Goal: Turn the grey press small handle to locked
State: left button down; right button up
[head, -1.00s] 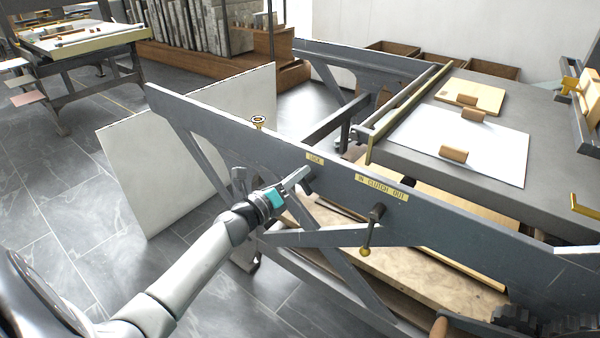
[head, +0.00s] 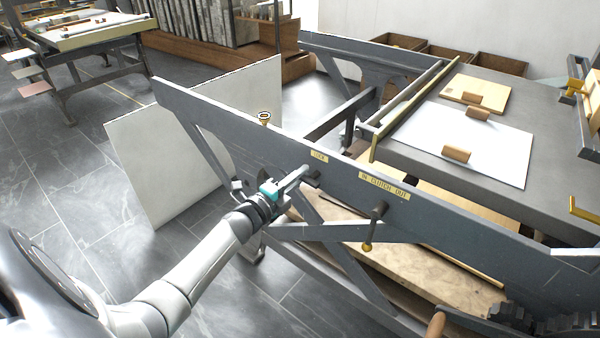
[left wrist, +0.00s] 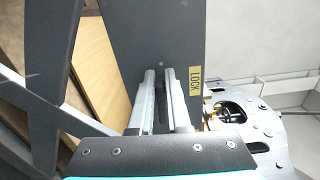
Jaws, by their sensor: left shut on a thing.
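The grey press (head: 345,172) has a long dark side beam with a yellow LOCK label (head: 319,157). The small handle (head: 313,173) sits just below that label and is mostly hidden by my fingers. My left gripper (head: 302,174) is shut on the small handle, close against the beam's face. In the left wrist view the two pale fingers (left wrist: 162,100) reach to the dark beam beside the LOCK label (left wrist: 196,82), with only a dark sliver between them. The handle's exact angle cannot be told. My right gripper is not in view.
A clutch lever (head: 374,228) with a brass end hangs right of my gripper, under the clutch label (head: 384,186). A diagonal brace runs below. Floor is clear at left.

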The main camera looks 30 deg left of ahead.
pick_arm(q)
jog(key=shift+d+f+n, duration=0.1)
jog(key=shift+n, duration=0.3)
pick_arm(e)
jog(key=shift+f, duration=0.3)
pick_arm(q)
jog(key=c, duration=0.9)
grip_release()
jog(key=shift+s, duration=0.25)
jog(key=s+p, duration=0.1)
jog(key=s, duration=0.4)
jog(key=s+a+p, duration=0.1)
jog(key=s+p, duration=0.1)
jog(key=s, duration=0.3)
jog(key=s+p, duration=0.1)
jog(key=s, duration=0.3)
jog(key=shift+s+a+p, duration=0.15)
jog(key=shift+s+p, duration=0.25)
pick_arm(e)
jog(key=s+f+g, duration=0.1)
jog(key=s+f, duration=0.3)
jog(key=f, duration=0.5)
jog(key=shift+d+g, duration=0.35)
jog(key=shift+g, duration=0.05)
